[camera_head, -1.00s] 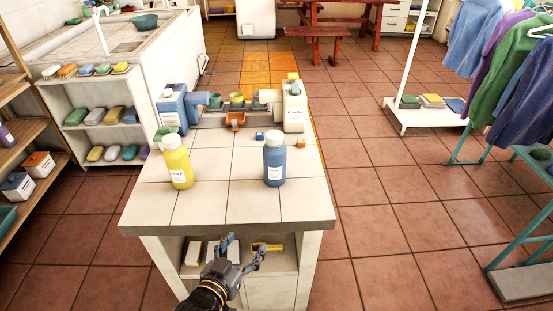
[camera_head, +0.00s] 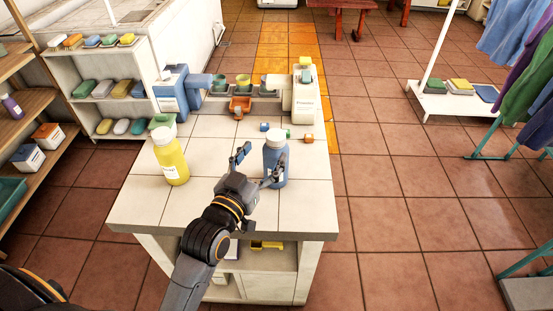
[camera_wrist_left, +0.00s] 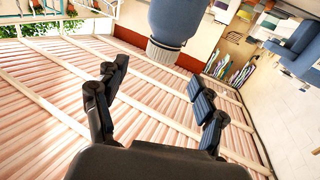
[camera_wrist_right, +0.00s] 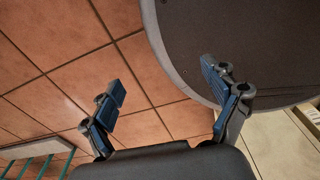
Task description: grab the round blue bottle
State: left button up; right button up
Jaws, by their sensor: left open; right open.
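The round blue bottle (camera_head: 275,168) with a white cap stands upright near the right side of the tiled counter (camera_head: 215,208). My left gripper (camera_head: 257,167) is over the counter, open and empty, just left of the bottle; its right finger overlaps the bottle's edge in the head view. In the left wrist view the blue bottle (camera_wrist_left: 180,18) appears inverted, beyond the spread fingers (camera_wrist_left: 158,74) and not between them. I cannot tell whether a finger touches it. My right gripper (camera_wrist_right: 162,77) is open and empty over the floor, seen only in the right wrist view.
A yellow bottle (camera_head: 171,162) stands left of the left gripper.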

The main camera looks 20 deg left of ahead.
aim_at(271, 142)
pick_arm(q)
jog(key=shift+w+d, duration=0.1)
jog(key=shift+w, duration=1.6)
jog(key=w, duration=0.2)
jog(key=w+p, duration=0.1)
jog(key=shift+w+d+f, duration=0.15)
jog(key=shift+w+f, duration=0.1)
jog(key=shift+w, duration=0.45)
jog(key=c, duration=1.5)
jog(key=shift+r, duration=0.1)
pick_arm(e)
jog(key=shift+w+r, duration=0.65)
jog(key=shift+w, duration=0.3)
